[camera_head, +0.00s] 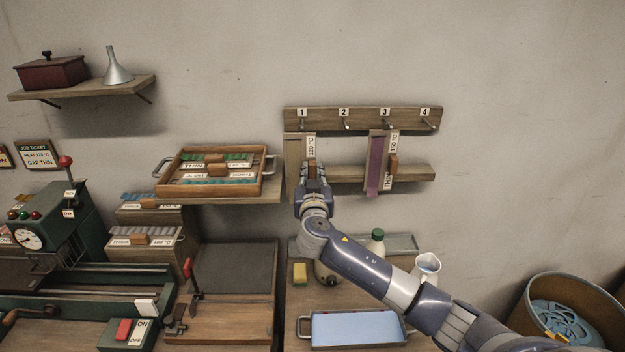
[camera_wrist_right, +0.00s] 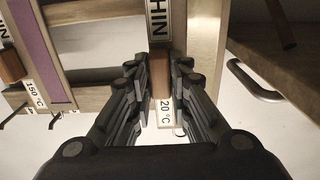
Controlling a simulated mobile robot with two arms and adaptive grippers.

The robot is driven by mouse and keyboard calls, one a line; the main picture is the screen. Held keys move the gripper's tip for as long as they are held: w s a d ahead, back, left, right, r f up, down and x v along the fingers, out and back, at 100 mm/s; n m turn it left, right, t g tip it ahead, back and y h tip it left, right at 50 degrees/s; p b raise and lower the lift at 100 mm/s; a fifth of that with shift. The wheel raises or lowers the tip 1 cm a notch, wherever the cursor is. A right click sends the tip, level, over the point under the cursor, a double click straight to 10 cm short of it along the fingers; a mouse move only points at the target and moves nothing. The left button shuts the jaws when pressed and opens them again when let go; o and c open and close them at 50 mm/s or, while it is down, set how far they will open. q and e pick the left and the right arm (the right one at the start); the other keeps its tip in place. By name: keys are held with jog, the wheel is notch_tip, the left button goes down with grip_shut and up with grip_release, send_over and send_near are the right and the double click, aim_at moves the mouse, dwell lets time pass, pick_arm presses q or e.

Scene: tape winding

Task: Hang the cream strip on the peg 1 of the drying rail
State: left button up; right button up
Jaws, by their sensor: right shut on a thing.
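The cream strip (camera_head: 292,155) is on a holder at the left end of the drying rail (camera_head: 365,119), below the number 1. It also shows at the right in the right wrist view (camera_wrist_right: 207,45). Its label (camera_head: 311,146) reads 120 °C. My right gripper (camera_head: 313,174) is shut on the holder's brown wooden grip (camera_wrist_right: 159,75), between the fingers in the wrist view. The holder's top is close to peg 1 (camera_head: 302,126); I cannot tell whether it bears on the peg. My left gripper is out of view.
A purple strip (camera_head: 375,165) with a 150 °C label hangs from peg 3. Pegs 2 (camera_head: 346,126) and 4 (camera_head: 427,123) are empty. A tray of strips (camera_head: 266,187) stands on the shelf to the left.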

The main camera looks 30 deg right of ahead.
jog(key=shift+x, duration=0.85)
jog(key=shift+w+d+f+b, duration=0.2)
jog(key=shift+w+b, duration=0.2)
jog(key=shift+b, duration=0.15)
jog(key=shift+w+d+f+b, duration=0.1)
jog(key=shift+w+d+b, duration=0.15)
jog(key=shift+w+b, duration=0.25)
jog(key=shift+d+f+b, duration=0.1)
jog(key=shift+f+b, duration=0.1)
jog(key=shift+b, duration=0.3)
jog(key=o, duration=1)
